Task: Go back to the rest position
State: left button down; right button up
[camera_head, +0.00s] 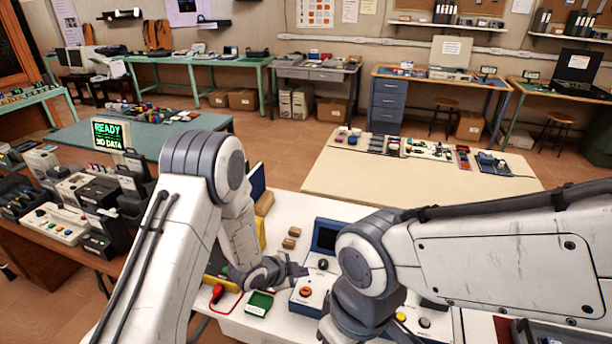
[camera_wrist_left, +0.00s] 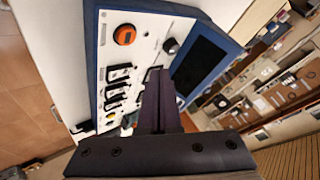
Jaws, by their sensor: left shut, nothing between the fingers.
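My left gripper (camera_head: 298,271) is low over the white table, beside a blue-edged console (camera_head: 303,303). Its dark fingers are together and empty, and in the left wrist view the shut fingertips (camera_wrist_left: 158,75) are in front of the console's white panel (camera_wrist_left: 148,27). The panel has an orange button (camera_wrist_left: 124,34), a black knob (camera_wrist_left: 170,45), several switches and a dark screen (camera_wrist_left: 200,66). I cannot tell whether the fingertips touch the panel. My right arm comes in from the right and covers part of the console; its gripper is out of view.
The white table (camera_head: 291,212) also holds a green block (camera_head: 259,303), a red plug-like piece (camera_head: 217,293) and small brown blocks (camera_head: 291,238). A cream table (camera_head: 350,178) stands beyond. A bench of electronics (camera_head: 75,215) is at left. Open floor (camera_head: 285,140) lies between tables.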

pick_arm(q)
jog(key=s+r+n+g+y+b, duration=0.2)
jog(key=s+r+n+y, duration=0.25)
jog(key=s+r, duration=0.65)
jog(key=s+a+r+n+g, duration=0.1)
jog(key=s+r+n+g, duration=0.1)
jog(key=s, duration=0.8)
jog(key=s+a+r+n+g+b, duration=0.1)
jog(key=s+r, duration=0.4)
jog(key=s, duration=0.5)
jog(key=a+n+g, duration=0.1)
jog(key=n, duration=0.1)
jog(key=shift+s+a+r+n+g+y, duration=0.2)
jog(key=shift+s+a+n+g+y, duration=0.1)
jog(key=shift+n+g+y, duration=0.1)
jog(key=shift+w, duration=0.1)
